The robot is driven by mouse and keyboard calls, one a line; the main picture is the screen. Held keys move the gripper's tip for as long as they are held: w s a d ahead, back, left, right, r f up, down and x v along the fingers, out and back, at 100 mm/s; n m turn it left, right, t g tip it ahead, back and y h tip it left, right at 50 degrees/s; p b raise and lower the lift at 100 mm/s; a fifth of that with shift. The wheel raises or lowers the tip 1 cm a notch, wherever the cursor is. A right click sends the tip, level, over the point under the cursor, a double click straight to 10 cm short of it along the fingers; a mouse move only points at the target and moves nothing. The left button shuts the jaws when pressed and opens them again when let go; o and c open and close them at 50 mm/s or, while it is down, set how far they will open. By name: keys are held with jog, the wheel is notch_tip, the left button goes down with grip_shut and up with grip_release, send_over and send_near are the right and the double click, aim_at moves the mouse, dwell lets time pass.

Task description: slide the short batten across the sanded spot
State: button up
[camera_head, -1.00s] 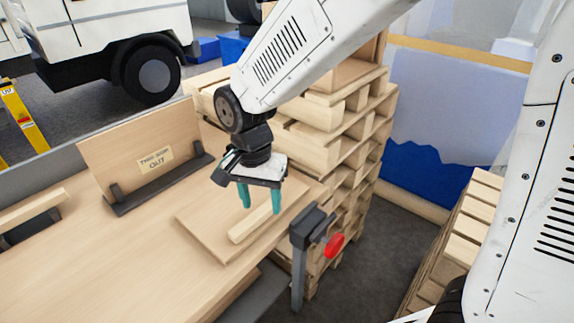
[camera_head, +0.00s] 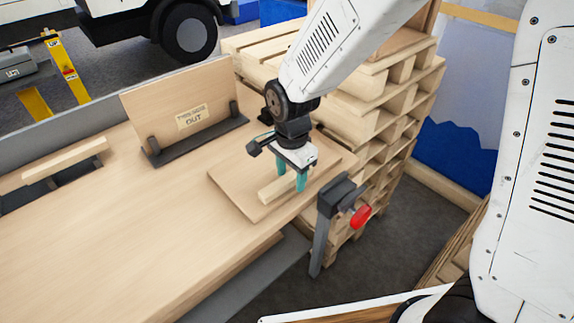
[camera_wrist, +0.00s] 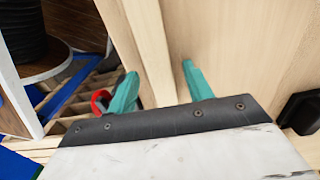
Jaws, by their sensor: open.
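The short batten (camera_head: 276,191), a pale wooden strip, lies on a flat square wooden board (camera_head: 232,188) at the bench's right end in the head view. My gripper (camera_head: 291,181) is over the batten's right part, pointing down, its two teal fingers apart. In the wrist view the batten (camera_wrist: 150,45) runs between the open fingers (camera_wrist: 158,70), one on each side. I cannot tell whether either finger touches it. The sanded spot cannot be made out on the board; part of the board is hidden behind my gripper and the batten.
A clamp (camera_head: 334,200) with a red knob grips the bench edge beside the board. A panel marked "OUT" (camera_head: 160,105) stands in a dark holder behind. Another wooden strip (camera_head: 65,160) rests at the left. Stacked pallets (camera_head: 405,90) stand close behind. The bench's middle (camera_head: 150,220) is clear.

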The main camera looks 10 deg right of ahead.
aim_at(260, 157)
jog(key=c, duration=1.1)
jog(key=shift+w+a, duration=1.15)
jog(key=shift+w, duration=0.55)
jog(key=shift+w+a, duration=1.1)
jog(key=shift+w, duration=0.55)
jog(key=shift+w+a, duration=1.15)
jog(key=shift+w, duration=0.55)
jog(key=o, duration=1.1)
notch_tip(260, 157, up, 12)
jog(key=shift+f, duration=0.1)
